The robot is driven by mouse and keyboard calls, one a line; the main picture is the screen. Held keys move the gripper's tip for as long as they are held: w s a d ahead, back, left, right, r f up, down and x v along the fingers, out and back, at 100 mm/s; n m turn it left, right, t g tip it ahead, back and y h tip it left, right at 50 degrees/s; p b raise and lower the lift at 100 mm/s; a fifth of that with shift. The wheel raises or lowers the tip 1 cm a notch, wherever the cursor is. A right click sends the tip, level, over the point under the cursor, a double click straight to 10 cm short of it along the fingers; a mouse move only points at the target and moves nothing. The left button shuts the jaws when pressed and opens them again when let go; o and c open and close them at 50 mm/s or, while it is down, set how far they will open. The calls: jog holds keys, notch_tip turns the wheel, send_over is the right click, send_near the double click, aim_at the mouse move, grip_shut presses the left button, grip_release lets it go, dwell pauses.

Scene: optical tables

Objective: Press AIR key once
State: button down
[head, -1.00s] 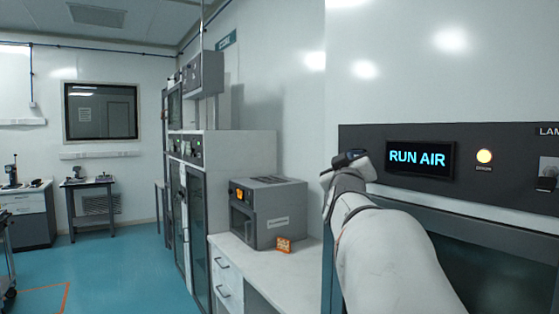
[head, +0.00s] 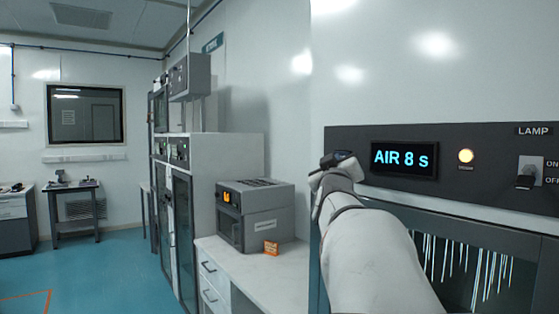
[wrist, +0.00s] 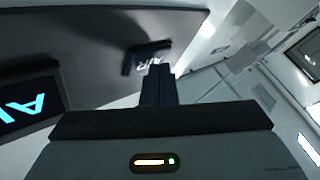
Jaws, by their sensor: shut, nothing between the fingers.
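The AIR key (wrist: 136,62) is a dark block with a white AIR label in the wrist view. My gripper (wrist: 157,72) is shut and empty, its fingertips right at the label and covering part of the key. I cannot tell whether they touch it. In the head view my gripper (head: 337,160) is at the left end of the dark control panel (head: 500,180), where my arm and gripper hide the key. The panel's display (head: 404,159) reads "AIR 8 s"; part of this display (wrist: 30,100) shows upside down in the wrist view.
Bright streaks show behind the glass window (head: 480,270) below.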

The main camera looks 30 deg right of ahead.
dwell(0.5)
jog(key=shift+a, duration=0.75)
jog(key=a, duration=0.1)
jog(key=a+p, duration=0.1)
jog(key=a, duration=0.1)
jog(key=a+p, duration=0.1)
jog(key=a, duration=0.1)
jog(key=shift+s, duration=0.25)
dwell(0.3)
